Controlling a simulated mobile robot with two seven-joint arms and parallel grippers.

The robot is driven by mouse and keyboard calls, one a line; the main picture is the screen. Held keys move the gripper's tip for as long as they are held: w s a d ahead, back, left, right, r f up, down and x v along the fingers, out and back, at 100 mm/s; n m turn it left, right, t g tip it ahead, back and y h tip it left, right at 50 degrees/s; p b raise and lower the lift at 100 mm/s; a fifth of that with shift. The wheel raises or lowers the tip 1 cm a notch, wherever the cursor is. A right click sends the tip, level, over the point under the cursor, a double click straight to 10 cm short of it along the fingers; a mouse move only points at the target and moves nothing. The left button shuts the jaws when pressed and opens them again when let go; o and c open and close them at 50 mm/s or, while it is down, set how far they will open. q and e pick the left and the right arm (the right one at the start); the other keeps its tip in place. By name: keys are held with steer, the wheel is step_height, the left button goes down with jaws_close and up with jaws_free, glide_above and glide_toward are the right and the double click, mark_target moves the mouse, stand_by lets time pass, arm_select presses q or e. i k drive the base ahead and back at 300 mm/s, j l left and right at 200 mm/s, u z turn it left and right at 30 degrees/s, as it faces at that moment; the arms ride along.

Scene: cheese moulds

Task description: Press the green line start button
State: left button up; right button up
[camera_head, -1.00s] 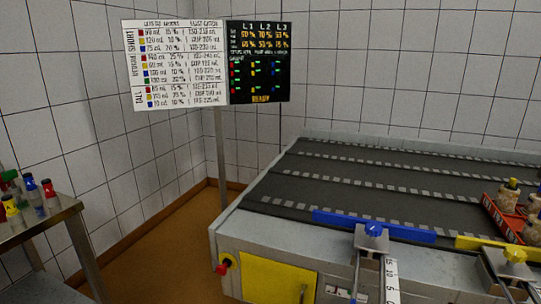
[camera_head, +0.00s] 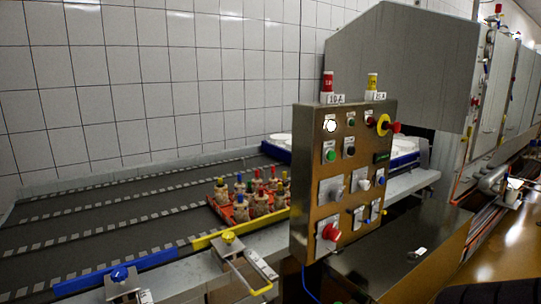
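A brown metal control panel (camera_head: 342,190) stands in the middle of the head view. A green button (camera_head: 330,156) sits at its upper left, below a bright white round lamp or button (camera_head: 330,126). A smaller green element (camera_head: 351,122) is to the right of the white one. A black button (camera_head: 349,151) sits beside the larger green button. The labels are too small to read. Neither of my grippers is in view, and nothing touches the panel.
A red emergency-type button (camera_head: 330,232) is low on the panel, and a red-and-yellow knob (camera_head: 384,125) is at its upper right. Left is a dark conveyor (camera_head: 100,215) with a red crate (camera_head: 222,211) of capped moulds. A grey machine housing (camera_head: 400,60) rises behind.

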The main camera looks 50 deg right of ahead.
mark_target(330, 156)
steer(key=z, duration=2)
